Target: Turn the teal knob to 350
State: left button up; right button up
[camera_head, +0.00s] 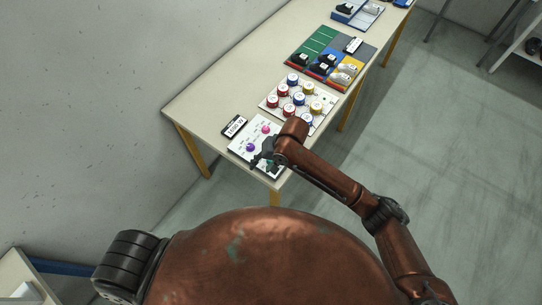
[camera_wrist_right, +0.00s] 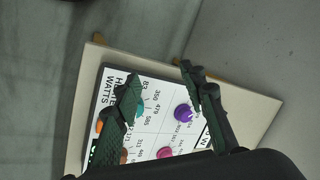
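The white knob panel (camera_head: 241,146) lies at the near end of the table, and the wrist view shows its printed "HEATER WATTS" side and number labels. The teal knob (camera_wrist_right: 140,109) shows in the right wrist view beside the left finger, which partly hides it; its pointer setting cannot be read. A purple knob (camera_wrist_right: 184,113) appears near the other finger. My right gripper (camera_wrist_right: 160,76) is open, its fingers apart above the panel; whether it touches a knob is unclear. In the head view the right gripper (camera_head: 262,158) covers the panel's near right part. My left gripper is out of view.
The panel also carries a pink knob (camera_wrist_right: 165,152) and an orange knob (camera_wrist_right: 99,126). A board with several red, blue and yellow round pieces (camera_head: 283,90) is just beyond, then coloured mats with shoes (camera_head: 324,62).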

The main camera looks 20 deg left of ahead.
jog(key=w+r+m+h, duration=0.1)
jog(key=w, duration=0.1)
jog(key=w+r+m+h, duration=0.1)
jog(key=w, duration=0.1)
jog(key=w+d+r+h, duration=0.1)
jog(key=h, duration=0.1)
jog(key=shift+w+d+r+m+t, duration=0.1)
jog(key=shift+w+r+m+t, duration=0.05)
jog(key=shift+w+m+t, duration=0.2)
jog(key=shift+w+d+r+m+h, duration=0.15)
jog(key=shift+w+m+h, duration=0.1)
jog(key=shift+w+h, duration=0.1)
jog(key=shift+w+d, duration=0.1)
notch_tip(320, 180, down, 8)
jog(key=shift+r, duration=0.2)
jog(key=shift+c, duration=0.2)
grip_shut()
